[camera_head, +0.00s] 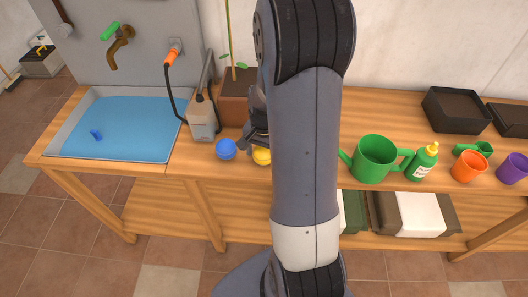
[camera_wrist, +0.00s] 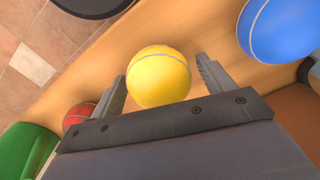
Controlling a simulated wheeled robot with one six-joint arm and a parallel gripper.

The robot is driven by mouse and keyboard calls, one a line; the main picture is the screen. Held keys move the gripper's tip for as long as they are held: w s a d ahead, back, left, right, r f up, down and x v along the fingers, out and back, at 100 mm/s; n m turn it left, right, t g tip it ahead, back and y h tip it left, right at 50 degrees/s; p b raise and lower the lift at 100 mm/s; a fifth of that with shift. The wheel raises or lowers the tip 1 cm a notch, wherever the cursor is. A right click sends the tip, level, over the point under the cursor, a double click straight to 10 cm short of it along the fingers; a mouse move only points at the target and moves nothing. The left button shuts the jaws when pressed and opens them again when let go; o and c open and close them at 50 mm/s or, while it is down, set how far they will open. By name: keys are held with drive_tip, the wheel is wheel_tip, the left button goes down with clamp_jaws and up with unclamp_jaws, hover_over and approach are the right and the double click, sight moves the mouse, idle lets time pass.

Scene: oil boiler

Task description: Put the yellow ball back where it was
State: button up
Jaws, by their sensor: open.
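The yellow ball (camera_wrist: 158,76) sits on the wooden bench between the two fingers of my gripper (camera_wrist: 162,85) in the wrist view. The fingers are apart, one on each side of the ball, and I cannot tell whether either touches it. In the head view the yellow ball (camera_head: 261,156) shows only in part, to the left of my arm. My gripper (camera_head: 256,138) is mostly hidden behind my arm there.
A blue ball (camera_head: 226,149) lies just left of the yellow one. A red ball (camera_wrist: 78,116) shows near one finger. A sprayer bottle (camera_head: 202,121) and a planter (camera_head: 238,98) stand behind. A green watering can (camera_head: 373,158) stands to the right.

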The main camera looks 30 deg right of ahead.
wheel_tip(320, 180, up, 12)
drive_tip(key=shift+r, duration=0.15)
idle(0.5)
